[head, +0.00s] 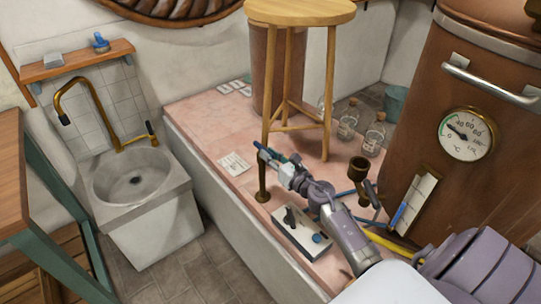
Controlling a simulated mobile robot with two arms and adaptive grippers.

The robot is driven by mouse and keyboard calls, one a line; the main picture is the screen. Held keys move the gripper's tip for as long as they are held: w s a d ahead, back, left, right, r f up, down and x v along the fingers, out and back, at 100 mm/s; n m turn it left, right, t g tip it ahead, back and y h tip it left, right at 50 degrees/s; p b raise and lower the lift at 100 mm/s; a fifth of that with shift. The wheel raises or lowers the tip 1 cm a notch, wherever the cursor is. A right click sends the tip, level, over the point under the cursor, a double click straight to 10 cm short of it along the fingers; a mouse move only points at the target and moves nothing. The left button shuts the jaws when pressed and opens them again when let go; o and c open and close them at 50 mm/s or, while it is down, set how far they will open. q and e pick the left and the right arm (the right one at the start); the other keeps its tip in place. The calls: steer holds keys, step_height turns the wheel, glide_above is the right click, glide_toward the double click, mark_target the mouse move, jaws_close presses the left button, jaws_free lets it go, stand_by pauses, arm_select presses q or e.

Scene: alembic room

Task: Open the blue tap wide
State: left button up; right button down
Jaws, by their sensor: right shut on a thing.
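The blue tap (262,182) appears to be the brass standpipe on the pink tiled ledge, with a blue-teal handle at its top. My right gripper (270,157) reaches in from the lower right and is shut at that handle. The fingers cover much of the handle, so its exact angle and how far the tap is open cannot be told. No water shows. My left gripper is not in view.
A wooden stool (300,12) stands just behind the tap. A switch box (298,232) lies in front, beneath my right arm. Glass jars (348,124) and a copper boiler (445,85) stand to the right. A sink (138,185) is at left.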

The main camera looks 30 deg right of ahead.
steer(key=shift+a+r+m+h+p, duration=0.1)
steer(key=shift+a+m+h+p, duration=0.15)
steer(key=shift+m+h+p, duration=0.5)
steer(key=shift+w+a+m+g+h+b, duration=0.3)
steer(key=shift+a+m+g+h+b, duration=0.3)
steer(key=shift+m+g+h, duration=1.35)
steer(key=shift+w+a+m+g+h+b, duration=0.5)
steer(key=shift+m+h, duration=1)
steer(key=shift+h, duration=1.4)
steer(key=shift+w+a+m+g+h+b, duration=0.15)
steer(key=shift+a+m+g+h+b, duration=0.6)
steer(key=shift+m+g+h, duration=1.25)
steer(key=shift+t+h, duration=0.45)
steer(key=shift+h, duration=0.05)
